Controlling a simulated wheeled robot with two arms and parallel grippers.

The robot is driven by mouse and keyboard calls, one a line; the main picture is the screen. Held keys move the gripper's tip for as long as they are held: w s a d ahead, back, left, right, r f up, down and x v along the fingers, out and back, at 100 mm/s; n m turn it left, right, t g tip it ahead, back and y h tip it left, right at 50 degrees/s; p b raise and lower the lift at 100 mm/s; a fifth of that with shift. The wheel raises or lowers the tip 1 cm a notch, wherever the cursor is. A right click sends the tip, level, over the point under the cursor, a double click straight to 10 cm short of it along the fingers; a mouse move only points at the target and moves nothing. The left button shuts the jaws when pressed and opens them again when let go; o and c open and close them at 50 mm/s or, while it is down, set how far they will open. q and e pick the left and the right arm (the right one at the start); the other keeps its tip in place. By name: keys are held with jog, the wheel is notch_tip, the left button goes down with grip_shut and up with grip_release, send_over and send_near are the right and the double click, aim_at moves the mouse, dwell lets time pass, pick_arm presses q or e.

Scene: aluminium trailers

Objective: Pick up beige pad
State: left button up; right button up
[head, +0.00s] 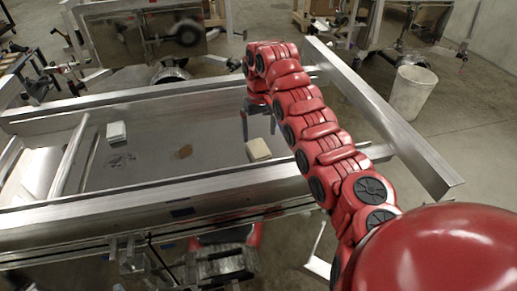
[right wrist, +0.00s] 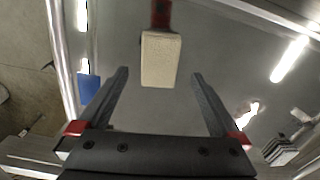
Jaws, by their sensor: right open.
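The beige pad (head: 258,150) is a small pale block lying on the trailer's flat metal bed, near the front rail. In the right wrist view the beige pad (right wrist: 161,58) appears ahead of the fingertips, centred in the gap between the two fingers. My right gripper (head: 259,122) points down over the bed, a little behind the pad in the head view. It is open and empty, and appears apart from the pad. My red right arm crosses the head view and hides part of the bed. My left gripper is not in view.
A brown piece (head: 184,152) and a white pad (head: 116,131) lie on the bed to the left. Metal rails (head: 180,200) border the bed. A white bucket (head: 410,92) stands on the floor at right. A blue patch (right wrist: 89,88) shows left of the fingers.

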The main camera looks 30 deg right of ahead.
aim_at(260, 150)
notch_tip(260, 150, down, 2)
jog(key=shift+f+p, duration=0.1)
jog(key=shift+p, duration=0.3)
jog(key=shift+d+f+p, duration=0.1)
jog(key=shift+f+p, duration=0.1)
jog(key=shift+p, duration=0.1)
jog(key=f+p, duration=0.3)
jog(key=f, duration=0.1)
jog(key=shift+s, duration=0.2)
jog(key=shift+f, duration=0.35)
jog(key=shift+c, duration=0.2)
jog(key=c, duration=1.1)
jog(key=shift+c, duration=0.2)
